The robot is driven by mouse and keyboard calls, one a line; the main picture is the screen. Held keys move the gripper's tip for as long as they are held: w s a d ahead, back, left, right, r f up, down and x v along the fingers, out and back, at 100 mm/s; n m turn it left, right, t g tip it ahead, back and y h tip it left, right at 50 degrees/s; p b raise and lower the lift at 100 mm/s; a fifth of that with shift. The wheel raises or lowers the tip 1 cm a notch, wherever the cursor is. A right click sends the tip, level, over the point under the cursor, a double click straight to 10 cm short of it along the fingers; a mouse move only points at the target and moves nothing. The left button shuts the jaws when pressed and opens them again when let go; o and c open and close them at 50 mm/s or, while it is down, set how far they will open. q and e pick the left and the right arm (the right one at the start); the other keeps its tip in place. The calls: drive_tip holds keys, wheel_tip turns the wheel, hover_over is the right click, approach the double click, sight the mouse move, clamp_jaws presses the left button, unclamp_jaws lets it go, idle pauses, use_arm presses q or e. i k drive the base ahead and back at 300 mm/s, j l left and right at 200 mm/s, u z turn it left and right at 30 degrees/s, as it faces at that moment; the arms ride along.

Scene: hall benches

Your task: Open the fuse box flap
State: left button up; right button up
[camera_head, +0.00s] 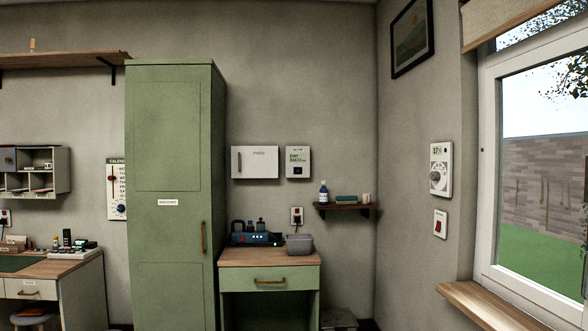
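A white wall box (262,165) with a small dark label, too small to read surely, hangs on the back wall right of the tall green cabinet. It looks like the fuse box. Its front flap appears closed and flat, with a narrow upright handle (239,163) near its left edge. Neither of my grippers shows in the head view, and nothing of mine touches the box.
The green cabinet (168,260) stands close left of the box. Below is a wooden-topped desk (240,257) with a blue device (255,239) and a grey bin (300,244). A white panel (298,162) hangs right of the box. A small shelf (345,207) is further right.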

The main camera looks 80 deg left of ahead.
sight(247, 162)
drive_tip(key=u, duration=2.85)
drive_tip(key=i+l+z, duration=0.15)
drive_tip(key=i, duration=1.05)
